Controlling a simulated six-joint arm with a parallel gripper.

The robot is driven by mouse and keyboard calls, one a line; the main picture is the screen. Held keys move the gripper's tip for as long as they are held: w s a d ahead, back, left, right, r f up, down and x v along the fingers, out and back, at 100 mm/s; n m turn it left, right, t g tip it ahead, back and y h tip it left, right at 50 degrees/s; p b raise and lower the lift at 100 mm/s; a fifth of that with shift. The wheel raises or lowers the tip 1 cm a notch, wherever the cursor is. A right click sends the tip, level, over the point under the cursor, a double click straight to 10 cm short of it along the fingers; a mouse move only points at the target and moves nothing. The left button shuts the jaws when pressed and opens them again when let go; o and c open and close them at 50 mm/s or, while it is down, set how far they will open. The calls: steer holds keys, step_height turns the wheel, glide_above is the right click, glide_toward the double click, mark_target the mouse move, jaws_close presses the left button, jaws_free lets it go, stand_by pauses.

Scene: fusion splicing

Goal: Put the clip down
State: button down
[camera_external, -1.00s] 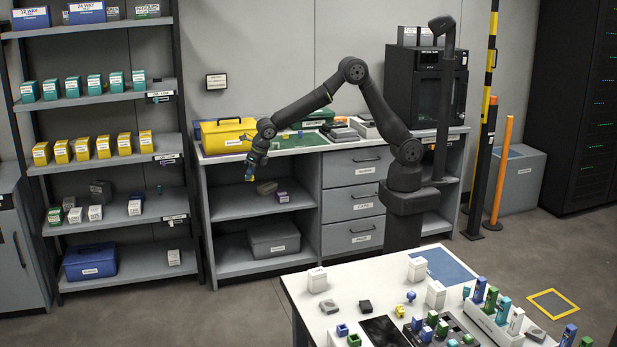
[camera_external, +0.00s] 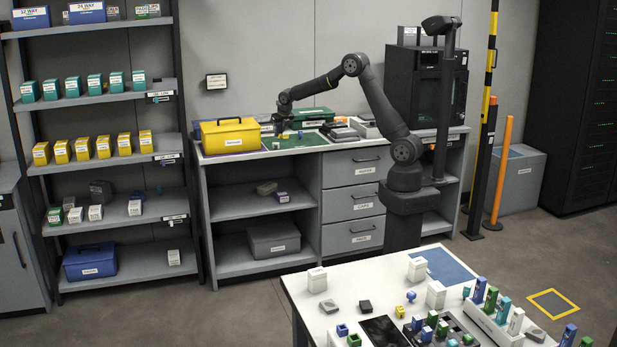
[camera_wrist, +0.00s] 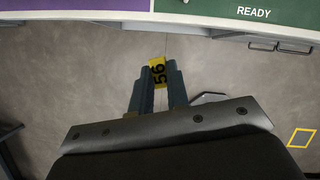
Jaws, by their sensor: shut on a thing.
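A small yellow clip (camera_wrist: 158,75) with black digits, which look like 56, is between the two blue-grey fingers of my gripper (camera_wrist: 157,92) in the wrist view. My gripper is shut on it, and floor shows behind it. In the external view my gripper (camera_external: 281,126) is at the back workbench, by the green mat (camera_external: 310,140) and right of the yellow case (camera_external: 230,137). A green area marked READY (camera_wrist: 253,12) and a purple area (camera_wrist: 110,4) lie at the top of the wrist view.
The bench's shelf (camera_external: 235,209) is below, with small boxes on it. Grey and green cases (camera_external: 314,117) stand at the back of the bench. A white table (camera_external: 315,307) with several small parts stands in front. A shelf rack (camera_external: 105,98) is at left.

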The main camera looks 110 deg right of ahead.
steer(key=s+d+m, duration=0.1)
steer(key=s+d, duration=0.3)
steer(key=s, duration=0.4)
steer(key=s+d+r+m+g, duration=0.1)
steer(key=s+d, duration=0.4)
steer(key=s, duration=0.3)
steer(key=s+d+m, duration=0.2)
steer(key=s+d, duration=0.2)
steer(key=s, duration=0.4)
glide_above(295, 144)
steer(key=a, duration=0.2)
step_height(295, 144, down, 6)
steer(key=shift+d+f, duration=0.1)
steer(key=shift+f, duration=2.1)
steer(key=shift+f, duration=0.1)
steer(key=c, duration=1.8)
jaws_free()
steer(key=shift+f, duration=0.1)
steer(key=o, duration=0.4)
